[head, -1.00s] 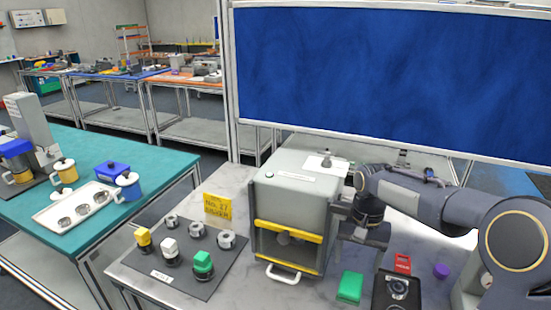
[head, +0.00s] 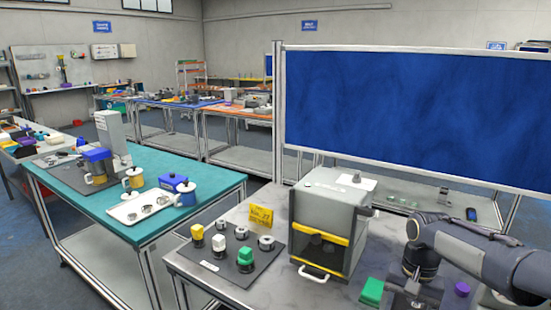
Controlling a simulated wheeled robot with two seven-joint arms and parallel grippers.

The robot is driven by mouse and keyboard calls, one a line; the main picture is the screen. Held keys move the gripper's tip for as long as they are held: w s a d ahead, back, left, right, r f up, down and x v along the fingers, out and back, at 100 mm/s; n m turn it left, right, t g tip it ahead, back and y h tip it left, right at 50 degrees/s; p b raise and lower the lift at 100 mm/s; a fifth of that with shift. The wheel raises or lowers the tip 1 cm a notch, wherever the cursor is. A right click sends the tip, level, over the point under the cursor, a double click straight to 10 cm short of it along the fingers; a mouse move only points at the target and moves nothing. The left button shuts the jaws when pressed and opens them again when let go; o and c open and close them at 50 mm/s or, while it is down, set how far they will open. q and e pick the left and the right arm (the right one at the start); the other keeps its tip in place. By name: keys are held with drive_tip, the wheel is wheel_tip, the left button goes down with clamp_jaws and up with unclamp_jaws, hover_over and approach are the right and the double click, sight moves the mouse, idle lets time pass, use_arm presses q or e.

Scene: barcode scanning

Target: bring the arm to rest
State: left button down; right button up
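My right arm comes in from the right edge in the head view. Its gripper (head: 410,292) points down near the bottom edge, just right of a green block (head: 372,291). It stands apart from the grey box-shaped machine (head: 328,222) with yellow bars and a white front handle. The fingertips are small and partly cut off, so I cannot tell whether they are open or shut. I see nothing clearly held in it. My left gripper is not in view.
A dark plate (head: 228,262) with several colored-capped parts lies left of the machine, by a yellow sign (head: 260,217). A purple piece (head: 462,289) is right of my gripper. A teal table (head: 150,230) holds a white tray and mugs. A blue panel (head: 420,118) stands behind.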

drive_tip(key=s+a+r+n+t+y, duration=0.1)
drive_tip(key=s+a+n+t, duration=0.1)
drive_tip(key=s, duration=0.8)
drive_tip(key=s+a+n+t+y, duration=0.2)
drive_tip(key=s+a+t, duration=0.2)
drive_tip(key=s, duration=0.7)
drive_tip(key=shift+a+r+n+t, duration=0.3)
drive_tip(key=shift+a+r, duration=0.05)
drive_tip(key=shift+a, duration=0.35)
drive_tip(key=shift+s, duration=0.1)
